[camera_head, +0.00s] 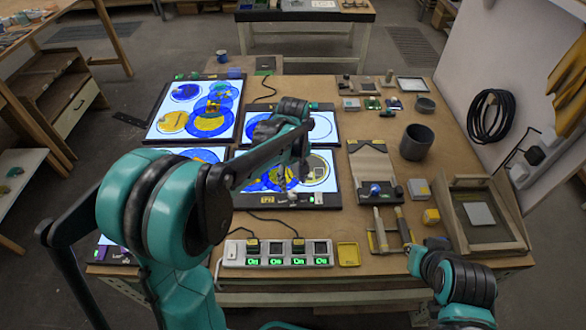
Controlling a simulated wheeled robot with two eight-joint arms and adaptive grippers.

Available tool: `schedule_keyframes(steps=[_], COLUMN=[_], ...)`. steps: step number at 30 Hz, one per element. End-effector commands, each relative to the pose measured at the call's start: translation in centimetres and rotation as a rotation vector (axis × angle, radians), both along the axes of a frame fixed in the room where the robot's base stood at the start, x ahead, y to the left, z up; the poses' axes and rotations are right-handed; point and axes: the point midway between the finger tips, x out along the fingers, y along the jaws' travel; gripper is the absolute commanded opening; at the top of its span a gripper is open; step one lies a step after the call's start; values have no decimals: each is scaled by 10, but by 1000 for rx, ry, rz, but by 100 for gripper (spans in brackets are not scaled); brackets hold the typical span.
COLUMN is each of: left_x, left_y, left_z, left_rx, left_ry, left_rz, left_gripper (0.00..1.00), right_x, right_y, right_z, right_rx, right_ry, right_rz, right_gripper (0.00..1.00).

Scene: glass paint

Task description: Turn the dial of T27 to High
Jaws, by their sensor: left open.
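Several lit light panels lie on the table, with blue and yellow round designs: a large one (196,128) at the back left, one (320,129) at the back right and one (325,185) at the front right. No label reads clearly as T27. A yellow-lettered label (267,199) and a small pale block (318,197) sit on the front right panel's near edge. My left gripper (290,182) is open above that panel, pointing down; its arm hides part of the panels. My right arm's end (418,258) is at the table's front right; its fingers are unclear.
A power strip (277,254) with several green lights and a yellow tray (348,254) lie at the front edge. A grey cup (416,142), wooden-handled tools (379,230) and a framed box (484,215) stand on the right. Bare tabletop shows between them.

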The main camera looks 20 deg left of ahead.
Motion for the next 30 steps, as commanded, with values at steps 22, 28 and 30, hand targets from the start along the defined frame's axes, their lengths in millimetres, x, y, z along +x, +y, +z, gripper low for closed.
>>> schedule_keyframes(steps=[22, 28, 30], left_x=[0, 0, -3], left_y=[0, 0, 1], left_z=[63, 63, 64], left_rx=[0, -1, 0], left_ry=[0, -1, -9], left_rz=[0, -1, -10], left_gripper=[46, 46, 46], right_x=[0, 0, 0], right_y=[0, 0, 0], right_z=[0, 0, 0], right_rx=[0, 0, 0], right_ry=[0, 0, 0], right_rz=[0, 0, 0], right_gripper=[0, 0, 0])
